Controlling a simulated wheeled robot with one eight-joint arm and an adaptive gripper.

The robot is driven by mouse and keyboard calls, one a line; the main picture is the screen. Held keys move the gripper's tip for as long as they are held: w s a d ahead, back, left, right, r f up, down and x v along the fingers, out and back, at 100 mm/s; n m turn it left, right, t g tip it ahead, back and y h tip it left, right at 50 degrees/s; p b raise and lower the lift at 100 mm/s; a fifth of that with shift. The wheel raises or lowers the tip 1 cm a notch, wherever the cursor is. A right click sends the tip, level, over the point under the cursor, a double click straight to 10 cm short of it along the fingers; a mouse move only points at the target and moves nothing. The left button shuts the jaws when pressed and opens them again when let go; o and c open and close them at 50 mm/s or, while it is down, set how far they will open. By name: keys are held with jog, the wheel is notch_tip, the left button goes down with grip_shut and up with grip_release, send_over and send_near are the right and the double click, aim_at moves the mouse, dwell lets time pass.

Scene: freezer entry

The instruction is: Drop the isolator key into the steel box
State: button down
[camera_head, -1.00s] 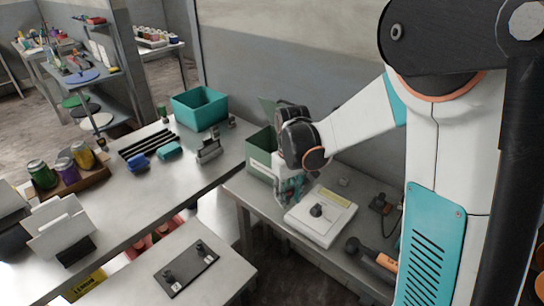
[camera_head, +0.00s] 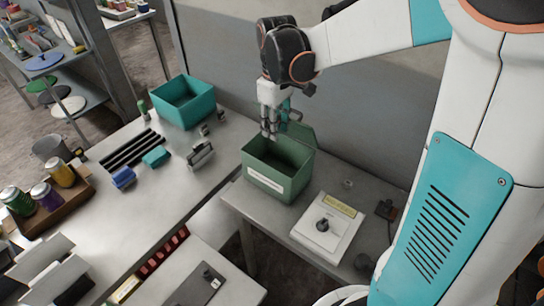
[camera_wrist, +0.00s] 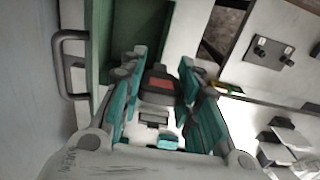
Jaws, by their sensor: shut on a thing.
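The steel box is a green open-topped box (camera_head: 268,184) with a white label on its front and a raised lid at its back, standing on the side table in the head view. Its green wall (camera_wrist: 96,40) also shows in the wrist view. My gripper (camera_head: 270,134) is above the box's back left part, pointing down. In the wrist view my gripper (camera_wrist: 160,72) is shut on a small dark and red piece (camera_wrist: 160,82), which looks like the isolator key. In the head view the key is too small to make out. The inside of the box is dark.
A white plate (camera_head: 318,246) with a black knob and yellow label lies right of the box. A teal bin (camera_head: 186,104) and black bars (camera_head: 132,148) are on the left bench. The wall (camera_head: 352,112) is close behind the box.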

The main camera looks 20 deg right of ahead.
notch_tip(320, 180, down, 14)
jog(key=b, duration=0.1)
jog(key=shift+b, duration=0.35)
jog(key=shift+f+b, duration=0.4)
jog(key=shift+f, duration=0.05)
jog(key=c, duration=1.2)
grip_release()
jog(key=shift+r, duration=0.1)
